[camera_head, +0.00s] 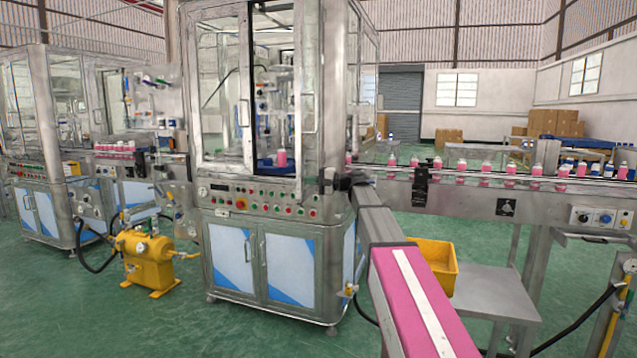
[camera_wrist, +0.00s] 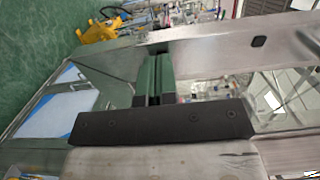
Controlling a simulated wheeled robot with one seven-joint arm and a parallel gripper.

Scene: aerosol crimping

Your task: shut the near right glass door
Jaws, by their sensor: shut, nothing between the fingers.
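The near right glass door (camera_head: 309,75) belongs to the middle steel cabinet. It shows as a narrow upright steel-framed panel with a bar handle, swung outward from the front. Left of it, the cabinet's inside is uncovered, with a pink bottle (camera_head: 282,158) in it. My gripper (camera_head: 328,179) is at the foot of this door, close to the cabinet's right front corner. In the wrist view, its green-padded fingers (camera_wrist: 155,50) are shut together with nothing between them, in front of a steel frame bar (camera_wrist: 215,50). I cannot tell whether they touch it.
The left glass door (camera_head: 220,95) stands beside the opening. A button panel (camera_head: 260,201) lies below. A conveyor with several pink bottles (camera_head: 485,180) runs to the right. A yellow bin (camera_head: 438,265) is beside my arm. A yellow tank (camera_head: 146,260) stands on the floor at left.

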